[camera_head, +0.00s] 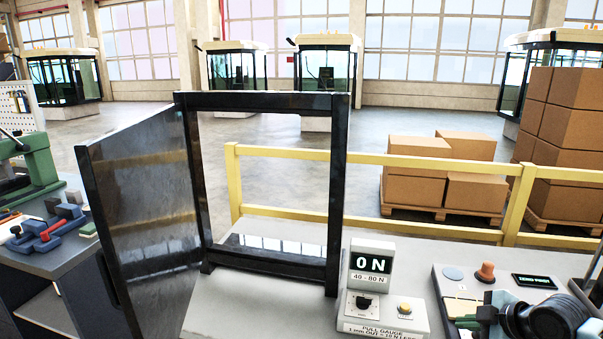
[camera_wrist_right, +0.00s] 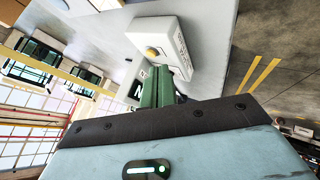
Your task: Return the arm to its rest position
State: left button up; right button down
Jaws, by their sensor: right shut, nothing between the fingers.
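My right arm (camera_head: 545,320) comes into the head view at the lower right corner, over the right end of the grey bench. In the right wrist view my right gripper (camera_wrist_right: 158,75) shows its green fingers together, with nothing between them. The fingers point toward a white box with a yellow button (camera_wrist_right: 152,51), and I cannot tell the exact gap. My left gripper is not in view.
The pull gauge (camera_head: 385,315) on the bench reads 0 N. Left of it stands a black frame (camera_head: 340,180) with its dark door (camera_head: 140,200) swung open. An orange knob (camera_head: 486,271) is near my right arm. A yellow rail (camera_head: 420,163) runs behind.

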jog(key=s+a+f+m+y, duration=0.1)
jog(key=s+a+f+m, duration=0.2)
jog(key=s+a+f, duration=0.6)
jog(key=s+a+f+m, duration=0.2)
jog(key=s+a+f, duration=0.45)
jog(key=f, duration=0.35)
jog(key=s+f+m+h, duration=0.1)
jog(key=s+f+m, duration=0.2)
jog(key=s, duration=0.8)
jog(key=s+f+m+h, duration=0.2)
jog(key=s+f+m, duration=0.1)
jog(key=s, duration=0.7)
jog(key=shift+s+m+t+h, duration=0.3)
jog(key=shift+s+m, duration=0.05)
jog(key=shift+m, duration=0.45)
jog(key=shift+f, duration=0.1)
